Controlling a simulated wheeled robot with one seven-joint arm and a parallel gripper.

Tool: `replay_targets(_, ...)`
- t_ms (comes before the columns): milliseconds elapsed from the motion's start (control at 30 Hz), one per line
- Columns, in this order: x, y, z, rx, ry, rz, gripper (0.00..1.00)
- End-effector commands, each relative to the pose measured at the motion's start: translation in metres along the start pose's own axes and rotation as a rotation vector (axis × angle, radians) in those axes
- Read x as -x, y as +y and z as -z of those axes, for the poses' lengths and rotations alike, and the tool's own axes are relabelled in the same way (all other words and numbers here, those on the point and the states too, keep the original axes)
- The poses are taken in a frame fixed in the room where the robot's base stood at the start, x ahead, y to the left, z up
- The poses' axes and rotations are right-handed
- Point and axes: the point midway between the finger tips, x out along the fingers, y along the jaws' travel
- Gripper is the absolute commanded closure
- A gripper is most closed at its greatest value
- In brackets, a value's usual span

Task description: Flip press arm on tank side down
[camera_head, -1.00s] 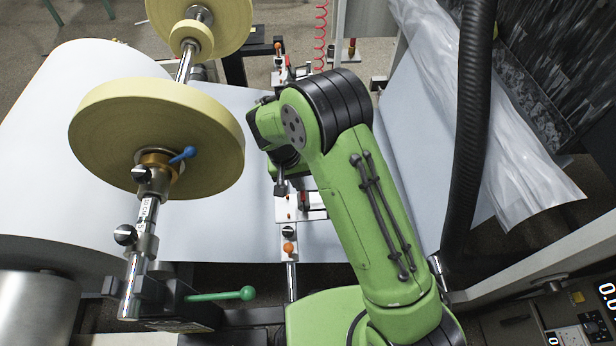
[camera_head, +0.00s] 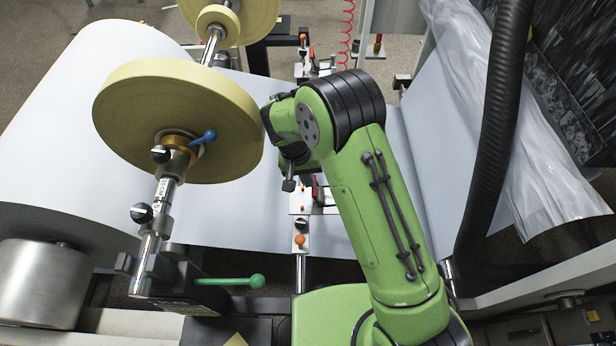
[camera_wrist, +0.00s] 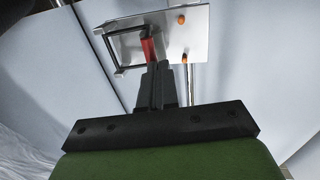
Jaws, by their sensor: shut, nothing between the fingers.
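A press arm with a red part (camera_wrist: 149,49) and a black U-shaped frame (camera_wrist: 113,52) is on a white plate (camera_wrist: 172,28) with orange knobs, just ahead of my gripper in the wrist view. My gripper (camera_wrist: 157,68) is shut and empty. Its tips overlap the lower end of the red part in that view; I cannot tell whether they touch. In the head view, the near white plate (camera_head: 300,228) and a red part (camera_head: 315,188) show beside my green arm, which hides the rest of the press arm and my fingertips.
A yellow tape roll (camera_head: 178,120) on a metal shaft with a blue lever (camera_head: 205,137) stands left of my arm. A green-handled lever (camera_head: 232,282) is below it. A thick black hose (camera_head: 490,150) hangs at right. Another clamp assembly (camera_head: 310,65) is at the back.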

Motion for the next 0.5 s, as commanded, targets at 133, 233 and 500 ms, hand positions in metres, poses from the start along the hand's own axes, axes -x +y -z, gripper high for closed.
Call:
replay_targets(133,0.018,0.000,0.001,0.001,0.003,0.001,1.00)
replay_targets(233,0.040,0.000,0.001,0.001,0.005,0.001,1.00)
replay_targets(500,0.075,0.000,0.000,0.000,0.001,0.000,1.00)
